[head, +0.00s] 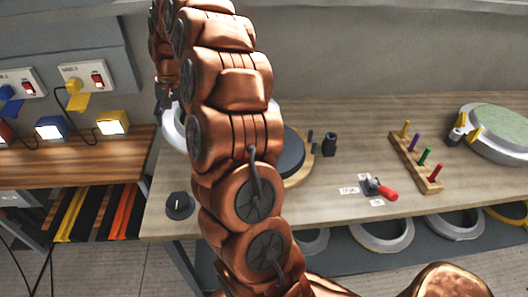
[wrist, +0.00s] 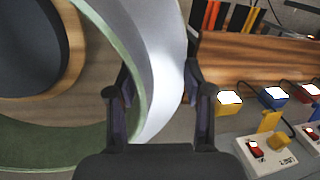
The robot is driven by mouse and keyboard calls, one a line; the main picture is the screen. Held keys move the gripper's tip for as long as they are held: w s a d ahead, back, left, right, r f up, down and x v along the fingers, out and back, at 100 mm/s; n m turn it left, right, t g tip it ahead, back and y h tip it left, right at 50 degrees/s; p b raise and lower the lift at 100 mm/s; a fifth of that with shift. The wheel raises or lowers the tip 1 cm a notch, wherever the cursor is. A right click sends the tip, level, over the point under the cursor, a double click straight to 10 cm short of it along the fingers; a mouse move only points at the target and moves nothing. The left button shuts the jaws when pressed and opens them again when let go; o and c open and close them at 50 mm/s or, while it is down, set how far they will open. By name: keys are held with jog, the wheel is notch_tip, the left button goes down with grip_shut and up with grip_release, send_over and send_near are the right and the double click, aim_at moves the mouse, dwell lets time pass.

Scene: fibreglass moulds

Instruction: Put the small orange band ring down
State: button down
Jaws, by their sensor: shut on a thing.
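My gripper (wrist: 160,72) is shut on the wall of a large-looking pale ring, white outside with a green inner edge (wrist: 172,40). The ring's wall passes between the two dark fingers and its curve runs out of the wrist view at the top and left. No orange band shows on the visible part. In the head view, part of a pale ring (head: 174,128) shows left of my arm, over the bench's back left. My arm hides the gripper there. Whether the ring touches the bench cannot be told.
The wooden bench (head: 330,215) holds a dark disc on a round wooden base (head: 292,152), a black knob (head: 179,206), a red-handled lever (head: 384,190), a peg rack (head: 415,162) and a green-topped mould (head: 500,128). Rings (head: 382,236) hang below its front. Switches (head: 85,76) are left.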

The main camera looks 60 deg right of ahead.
jog(key=s+d+r+m, duration=0.1)
jog(key=s+d+m, duration=0.5)
jog(key=d, duration=0.7)
jog(key=shift+n+h, duration=0.4)
jog(key=shift+s+a+f+p, duration=0.1)
jog(key=shift+s+f+p, duration=0.2)
jog(key=shift+f, duration=1.3)
jog(key=shift+s+a+f+p, duration=0.15)
jog(key=shift+f+p, duration=0.3)
jog(key=shift+f, duration=1.15)
jog(key=shift+s+d+f+p, duration=0.1)
jog(key=shift+s+f+p, duration=0.25)
jog(key=shift+f, duration=1.35)
jog(key=shift+c, duration=2.2)
grip_release()
notch_tip(320, 180, up, 12)
jog(key=s+b, duration=0.2)
jog(key=b, duration=0.1)
jog(key=shift+d, duration=0.35)
jog(key=shift+a, duration=0.1)
